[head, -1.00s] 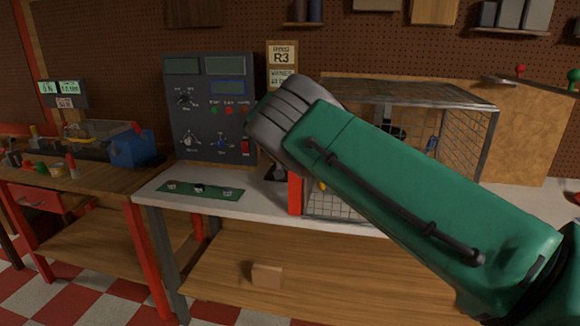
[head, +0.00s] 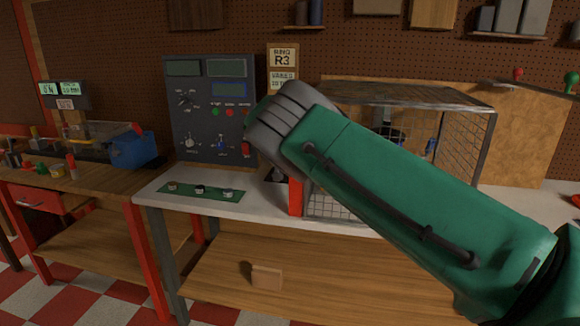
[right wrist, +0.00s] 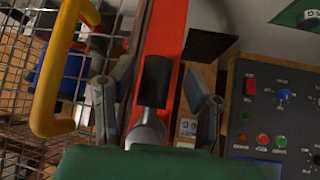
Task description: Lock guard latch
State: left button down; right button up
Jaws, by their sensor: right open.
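The guard is a wire mesh cage (head: 465,140) on the white bench, with a red post (head: 295,197) at its front left. In the right wrist view, the red post (right wrist: 170,35) carries a latch lever (right wrist: 155,82) with a black grip and a grey metal shank. My right gripper (right wrist: 150,92) is open, with one finger on each side of the lever and visible gaps to it. A yellow handle (right wrist: 47,75) is on the mesh to the left. In the head view my green right arm hides the latch and most of the gripper. My left gripper is not in view.
A grey control panel (head: 208,125) with knobs, coloured buttons and a red switch stands left of the cage. A green strip (head: 200,190) with three small parts lies on the bench front. A wooden block (head: 267,276) sits on the lower shelf.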

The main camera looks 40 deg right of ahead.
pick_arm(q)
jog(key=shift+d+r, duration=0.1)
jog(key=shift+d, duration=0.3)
pick_arm(e)
jog(key=v, duration=1.1)
jog(key=shift+r, duration=0.15)
